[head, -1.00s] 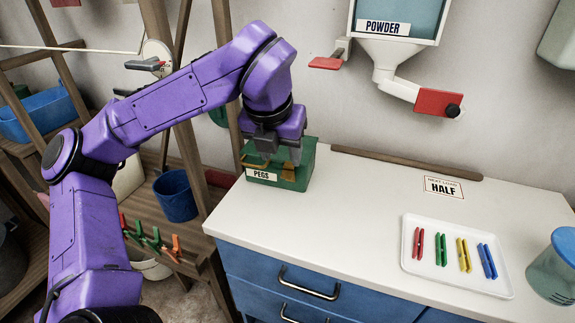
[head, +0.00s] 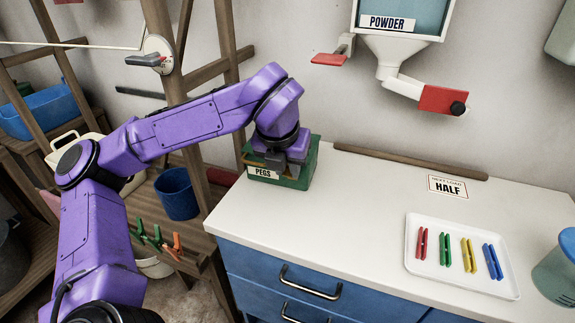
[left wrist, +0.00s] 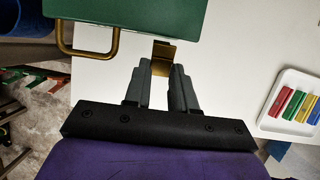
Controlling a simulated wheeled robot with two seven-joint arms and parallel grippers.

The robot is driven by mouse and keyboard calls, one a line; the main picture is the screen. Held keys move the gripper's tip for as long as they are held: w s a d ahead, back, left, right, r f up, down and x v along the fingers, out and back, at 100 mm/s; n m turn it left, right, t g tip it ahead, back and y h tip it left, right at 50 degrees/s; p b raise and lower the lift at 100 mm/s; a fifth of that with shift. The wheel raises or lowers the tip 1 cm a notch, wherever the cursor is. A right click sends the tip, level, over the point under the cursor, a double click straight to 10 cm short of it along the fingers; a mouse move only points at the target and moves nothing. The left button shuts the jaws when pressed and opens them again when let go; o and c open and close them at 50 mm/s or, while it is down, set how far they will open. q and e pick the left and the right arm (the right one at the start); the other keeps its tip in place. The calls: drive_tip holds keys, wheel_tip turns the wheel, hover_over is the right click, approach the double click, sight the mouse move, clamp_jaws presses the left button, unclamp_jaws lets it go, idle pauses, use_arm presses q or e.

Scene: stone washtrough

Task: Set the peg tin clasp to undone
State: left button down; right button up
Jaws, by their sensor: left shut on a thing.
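The green peg tin (head: 309,163) with a white PEGS label stands at the left end of the white worktop. It also shows at the top of the left wrist view (left wrist: 125,10). Its brass clasp (left wrist: 163,50) sticks out from the tin's edge there; whether it is done up or undone I cannot tell. My left gripper (left wrist: 161,68) is shut on the clasp, with its grey fingertips either side of the brass plate. In the head view the left gripper (head: 275,160) hides the clasp at the tin's front. My right gripper is not in view.
A brass handle (left wrist: 88,50) sits beside the clasp. A white tray (head: 416,262) of coloured pegs and a HALF card (head: 448,187) are further right. The middle worktop is clear.

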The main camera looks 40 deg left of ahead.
use_arm(q)
drive_tip(key=s+f+t+y+b, duration=0.1)
drive_tip(key=f+t+b, duration=0.1)
drive_tip(key=b, duration=0.4)
drive_tip(key=s+f+t+b, duration=0.1)
drive_tip(key=f+t+b, duration=0.1)
drive_tip(key=t+b, duration=0.2)
drive_tip(key=s+d+f+t+y+b, duration=0.1)
drive_tip(key=f+t+b, duration=0.1)
drive_tip(key=b, duration=0.8)
drive_tip(key=shift+s+t+y, duration=0.2)
drive_tip(key=shift+t+y, duration=0.1)
drive_tip(key=shift+t, duration=0.1)
drive_tip(key=shift+t+b, duration=0.3)
drive_tip(key=shift+b, duration=0.35)
drive_tip(key=c, duration=0.9)
unclamp_jaws()
drive_tip(key=v, duration=1)
drive_tip(key=shift+s+d+r+p, duration=0.1)
drive_tip(key=shift+s+d+p, duration=0.1)
drive_tip(key=shift+s+p, duration=0.15)
